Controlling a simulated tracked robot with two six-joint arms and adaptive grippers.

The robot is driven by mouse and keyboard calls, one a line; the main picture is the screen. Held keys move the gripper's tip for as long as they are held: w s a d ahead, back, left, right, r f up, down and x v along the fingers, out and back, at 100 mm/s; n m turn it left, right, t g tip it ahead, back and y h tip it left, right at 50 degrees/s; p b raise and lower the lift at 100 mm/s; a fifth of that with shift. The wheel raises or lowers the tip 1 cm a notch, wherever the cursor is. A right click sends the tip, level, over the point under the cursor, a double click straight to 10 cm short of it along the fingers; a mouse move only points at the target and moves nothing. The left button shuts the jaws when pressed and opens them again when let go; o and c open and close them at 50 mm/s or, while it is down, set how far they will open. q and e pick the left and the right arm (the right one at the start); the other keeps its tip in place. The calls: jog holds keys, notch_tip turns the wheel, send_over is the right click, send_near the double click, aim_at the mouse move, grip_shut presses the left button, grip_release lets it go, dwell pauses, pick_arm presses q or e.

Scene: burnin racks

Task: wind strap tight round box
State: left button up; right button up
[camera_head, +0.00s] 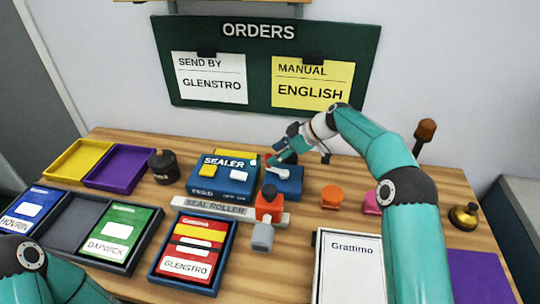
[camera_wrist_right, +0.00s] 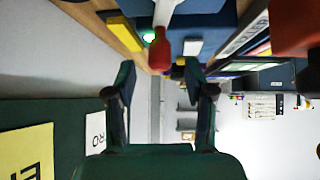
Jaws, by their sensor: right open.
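A red box (camera_head: 186,265) labelled GLENSTRO lies in a dark blue tray (camera_head: 153,272) at the front middle of the table. Yellow and white bands cross its upper part; I cannot tell whether one is the strap. Behind it stands the blue SEALER machine (camera_head: 225,176). A blue block (camera_head: 291,187) with a pale lever stands to its right. My right gripper (camera_head: 272,160) is above the back of that block, open and empty. In the right wrist view its open fingers (camera_wrist_right: 158,75) point towards a pale lever with a red knob (camera_wrist_right: 159,50), apart from it. Only my left arm shows, at lower left.
A Grattimo sheet (camera_head: 350,265) is at right. Yellow (camera_head: 76,160) and purple (camera_head: 120,165) trays stand at left. An ORDERS board (camera_head: 258,90) hangs behind.

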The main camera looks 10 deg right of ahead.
jog(key=shift+p+x, duration=0.3)
jog(key=shift+x, duration=1.75)
jog(key=shift+c, duration=0.4)
